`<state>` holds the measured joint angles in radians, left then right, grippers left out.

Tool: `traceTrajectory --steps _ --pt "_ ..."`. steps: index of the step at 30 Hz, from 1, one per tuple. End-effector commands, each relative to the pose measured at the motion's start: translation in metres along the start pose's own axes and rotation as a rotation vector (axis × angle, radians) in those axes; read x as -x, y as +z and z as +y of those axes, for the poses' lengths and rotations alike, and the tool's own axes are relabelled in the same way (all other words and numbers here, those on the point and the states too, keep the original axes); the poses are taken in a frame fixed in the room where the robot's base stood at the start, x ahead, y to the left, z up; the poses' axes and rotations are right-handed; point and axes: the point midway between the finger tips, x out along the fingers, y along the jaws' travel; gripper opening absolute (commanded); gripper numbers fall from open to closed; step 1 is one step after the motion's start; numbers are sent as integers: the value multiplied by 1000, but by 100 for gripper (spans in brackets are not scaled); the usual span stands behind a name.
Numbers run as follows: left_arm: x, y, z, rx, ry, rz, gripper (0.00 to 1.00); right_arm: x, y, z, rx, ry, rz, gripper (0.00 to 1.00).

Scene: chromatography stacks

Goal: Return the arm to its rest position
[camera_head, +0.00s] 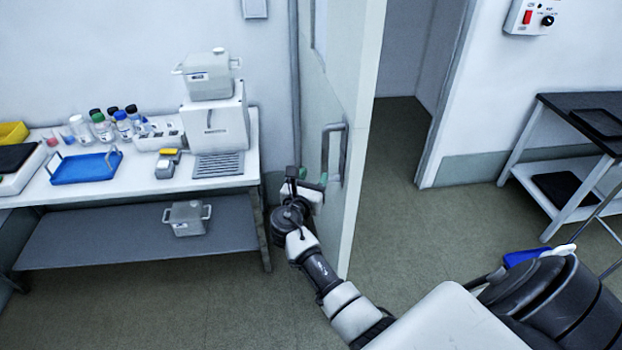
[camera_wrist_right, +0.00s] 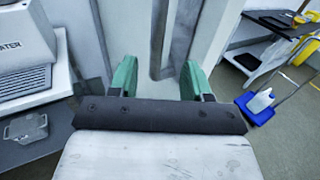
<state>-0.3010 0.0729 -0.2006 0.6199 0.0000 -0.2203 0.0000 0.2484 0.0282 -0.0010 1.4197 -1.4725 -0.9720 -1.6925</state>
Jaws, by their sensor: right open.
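My right arm reaches from the lower right in the head view to the open door (camera_head: 352,120). My right gripper (camera_head: 310,186) is beside the lower end of the grey door handle (camera_head: 345,150). In the right wrist view the green fingers of the gripper (camera_wrist_right: 160,80) are spread apart with nothing held between them. The handle (camera_wrist_right: 160,45) stands upright just beyond the fingertips; whether they touch it I cannot tell. My left gripper is not in view.
A white bench (camera_head: 105,182) at left carries a dispenser machine (camera_head: 215,122), a blue tray (camera_head: 85,167) and bottles. A lidded container (camera_head: 186,218) is on its lower shelf. A doorway (camera_head: 400,150) stands open right of the door. A dark-topped table (camera_head: 570,108) is at right.

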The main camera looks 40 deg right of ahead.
Motion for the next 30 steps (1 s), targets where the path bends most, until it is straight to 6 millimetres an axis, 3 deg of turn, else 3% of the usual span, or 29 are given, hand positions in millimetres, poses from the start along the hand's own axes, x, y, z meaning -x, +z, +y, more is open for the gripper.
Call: traceTrajectory --steps 10,14,17,21,23,27,30 --pt "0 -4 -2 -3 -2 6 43 1 -3 0 -3 3 6 48" --pt "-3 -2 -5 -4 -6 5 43 7 -38 1 -50 39 81 48" --pt "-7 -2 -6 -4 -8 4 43 21 -96 -1 -145 85 216 48" --pt "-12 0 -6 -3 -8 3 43 57 -196 -16 -339 98 477 48" --pt "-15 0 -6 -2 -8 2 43 77 -237 -27 -426 75 589 48" --pt "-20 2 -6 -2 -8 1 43 130 -324 -64 -641 -48 837 48" --pt "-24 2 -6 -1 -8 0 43 173 -378 -99 -799 -195 990 48"
